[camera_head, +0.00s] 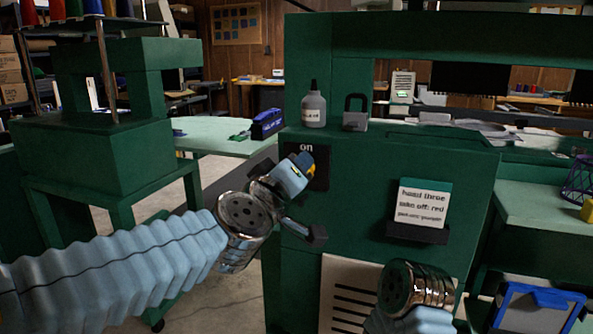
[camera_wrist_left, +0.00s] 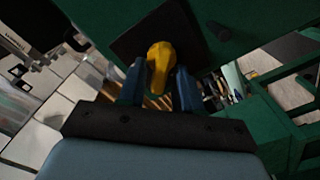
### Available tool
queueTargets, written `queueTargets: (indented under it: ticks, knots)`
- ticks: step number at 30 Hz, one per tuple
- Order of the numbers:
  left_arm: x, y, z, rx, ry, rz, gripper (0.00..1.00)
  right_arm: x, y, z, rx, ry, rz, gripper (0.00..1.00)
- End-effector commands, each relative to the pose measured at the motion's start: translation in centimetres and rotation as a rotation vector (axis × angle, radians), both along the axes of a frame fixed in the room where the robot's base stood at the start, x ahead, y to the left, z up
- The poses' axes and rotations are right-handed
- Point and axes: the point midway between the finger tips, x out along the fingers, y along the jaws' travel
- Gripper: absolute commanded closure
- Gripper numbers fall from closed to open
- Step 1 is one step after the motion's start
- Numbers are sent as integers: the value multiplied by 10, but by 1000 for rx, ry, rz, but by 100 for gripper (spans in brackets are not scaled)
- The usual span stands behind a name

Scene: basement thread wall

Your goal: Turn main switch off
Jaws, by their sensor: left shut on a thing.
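The main switch has a yellow handle (camera_wrist_left: 161,60) on a dark plate (camera_head: 321,170) on the green machine front. The plate has the word "on" at its top. My left gripper (camera_head: 306,160) is at the plate and shut on the yellow handle, which shows between its two blue fingers (camera_wrist_left: 158,82) in the left wrist view. In the head view the gripper covers most of the handle, so its exact angle is hard to tell. My right arm's wrist shows at the bottom; its gripper is not in view.
A grey bottle (camera_head: 314,106) and a padlock (camera_head: 355,113) stand on the machine ledge above the switch. A card with text (camera_head: 423,203) sits in a dark holder to the right. A pale green table (camera_head: 206,136) stands behind at left.

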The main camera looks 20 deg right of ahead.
Motion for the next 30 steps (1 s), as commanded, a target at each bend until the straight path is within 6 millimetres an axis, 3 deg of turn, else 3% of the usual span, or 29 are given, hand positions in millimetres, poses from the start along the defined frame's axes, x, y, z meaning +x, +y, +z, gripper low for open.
queueTargets:
  ticks: [18, 30]
  knots:
    - [2, 3, -8, -461, 311, 2, 96, 0, -2, -18, -3, -1, -5, 57]
    - [2, 3, -9, -623, 423, 2, 96, 1, -4, -25, -6, -3, -9, 57]
